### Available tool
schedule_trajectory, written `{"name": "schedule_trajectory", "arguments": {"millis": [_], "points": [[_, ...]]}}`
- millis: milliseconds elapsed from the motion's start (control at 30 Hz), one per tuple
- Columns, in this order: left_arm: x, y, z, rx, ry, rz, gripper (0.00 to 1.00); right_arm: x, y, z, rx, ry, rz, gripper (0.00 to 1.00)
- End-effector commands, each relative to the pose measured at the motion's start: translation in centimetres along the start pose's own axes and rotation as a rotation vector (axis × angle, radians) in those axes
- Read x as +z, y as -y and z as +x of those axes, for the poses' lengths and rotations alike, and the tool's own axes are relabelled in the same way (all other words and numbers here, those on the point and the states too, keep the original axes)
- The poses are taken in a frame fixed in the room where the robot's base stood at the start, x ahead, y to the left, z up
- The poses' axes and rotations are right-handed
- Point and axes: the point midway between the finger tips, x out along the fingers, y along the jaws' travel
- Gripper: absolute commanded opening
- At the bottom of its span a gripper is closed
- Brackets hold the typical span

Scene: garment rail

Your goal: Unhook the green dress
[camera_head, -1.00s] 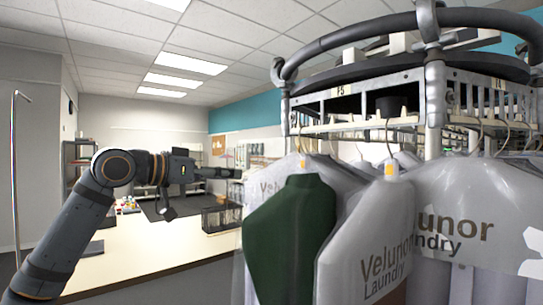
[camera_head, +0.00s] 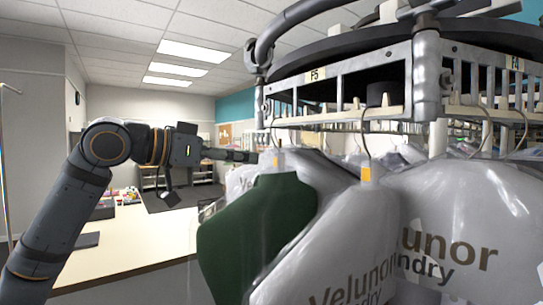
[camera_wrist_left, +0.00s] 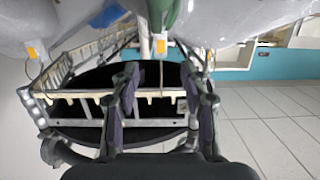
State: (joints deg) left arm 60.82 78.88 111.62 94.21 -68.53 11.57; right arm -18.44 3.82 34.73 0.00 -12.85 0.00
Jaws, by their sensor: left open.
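The green dress (camera_head: 255,235) hangs on the rail among garments in clear plastic covers. Its hanger hook rises beside an orange tag (camera_head: 278,163) to the rail. In the head view my left gripper (camera_head: 248,156) points right, level with the neck of the dress and close to the hook. The left wrist view shows a bit of green (camera_wrist_left: 168,14) at the top. There my left gripper (camera_wrist_left: 159,75) is open, with a thin upright wire visible between its fingers. I cannot tell whether the fingers touch it. My right gripper is not in view.
The round metal rail (camera_head: 430,75) with slotted sides and labels fills the upper right. White covered garments (camera_head: 340,250) hang right beside the dress. A pale table (camera_head: 135,240) stands behind my left arm. Open floor (camera_wrist_left: 285,130) shows in the wrist view.

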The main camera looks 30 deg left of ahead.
Motion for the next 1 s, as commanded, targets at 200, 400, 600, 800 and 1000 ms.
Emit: {"name": "schedule_trajectory", "arguments": {"millis": [200, 400, 600, 800, 1000], "points": [[-0.4, 0.0, 2.6, 0.002, 0.002, -0.001, 0.45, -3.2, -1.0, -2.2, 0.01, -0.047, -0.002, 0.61], [-0.5, 0.0, 5.0, 0.002, 0.002, -0.002, 0.45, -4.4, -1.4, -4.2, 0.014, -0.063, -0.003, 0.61], [-0.6, 0.0, 7.3, 0.002, 0.002, -0.002, 0.45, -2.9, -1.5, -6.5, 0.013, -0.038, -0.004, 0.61], [-0.5, 0.0, 9.2, 0.002, 0.001, -0.002, 0.45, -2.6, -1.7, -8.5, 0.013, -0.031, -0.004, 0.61], [-0.3, 0.0, 10.4, 0.001, 0.0, -0.001, 0.45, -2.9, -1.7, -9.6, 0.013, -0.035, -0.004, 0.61]]}}
